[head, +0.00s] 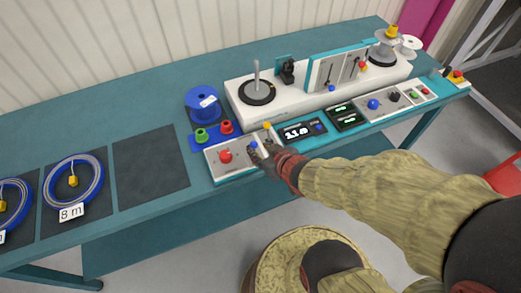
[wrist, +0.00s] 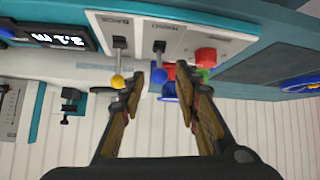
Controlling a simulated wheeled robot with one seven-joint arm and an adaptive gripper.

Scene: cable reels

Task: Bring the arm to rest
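My gripper (head: 258,149) reaches in over the front left of the bench's control panels in the head view. In the wrist view my gripper (wrist: 170,72) has its two fingers parted by a small gap. My arm, in a tan sleeve, stretches across the right of the head view.
A white machine (head: 290,100) with a joystick stands behind. Blue cable coils (head: 74,183) lie at left. A dark mat (head: 150,168) is empty.

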